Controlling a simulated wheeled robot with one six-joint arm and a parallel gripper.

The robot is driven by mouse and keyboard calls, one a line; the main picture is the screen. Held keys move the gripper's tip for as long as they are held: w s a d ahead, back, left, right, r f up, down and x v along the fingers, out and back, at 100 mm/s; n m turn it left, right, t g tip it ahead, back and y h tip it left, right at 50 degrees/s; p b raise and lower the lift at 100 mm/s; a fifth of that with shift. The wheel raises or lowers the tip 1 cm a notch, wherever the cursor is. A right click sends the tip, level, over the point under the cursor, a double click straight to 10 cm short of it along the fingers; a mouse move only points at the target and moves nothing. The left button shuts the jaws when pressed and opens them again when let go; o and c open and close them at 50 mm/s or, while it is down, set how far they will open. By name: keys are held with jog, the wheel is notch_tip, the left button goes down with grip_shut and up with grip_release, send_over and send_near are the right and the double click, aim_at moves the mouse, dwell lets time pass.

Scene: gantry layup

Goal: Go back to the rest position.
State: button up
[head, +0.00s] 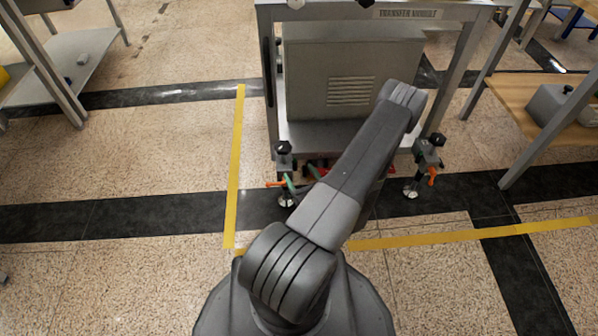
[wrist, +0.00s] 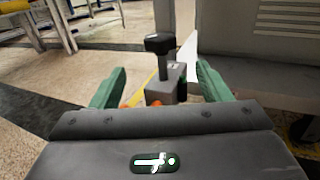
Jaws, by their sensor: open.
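My gripper (wrist: 160,90) shows in the wrist view with its two green fingers spread apart and nothing held between them. Past the fingers stands a dark knob (wrist: 159,44) on a grey block with orange parts, a foot of the transfer module. In the head view my grey arm reaches forward over the floor to the transfer module (head: 330,85). My gripper is low in front of the module there, mostly hidden behind my arm, with a bit of green (head: 290,185) showing beside the left foot (head: 284,150).
The module's right foot (head: 428,152) stands right of my arm. A shelf table (head: 70,75) is at the far left and a wooden-topped table (head: 540,110) at the right. Yellow tape (head: 236,165) marks the floor. The floor at left is mostly clear.

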aim_at(287, 153)
jog(key=b+x, duration=0.3)
jog(key=x, duration=1.1)
jog(key=shift+r, duration=0.1)
jog(key=shift+s+d, duration=0.1)
jog(key=shift+s, duration=0.05)
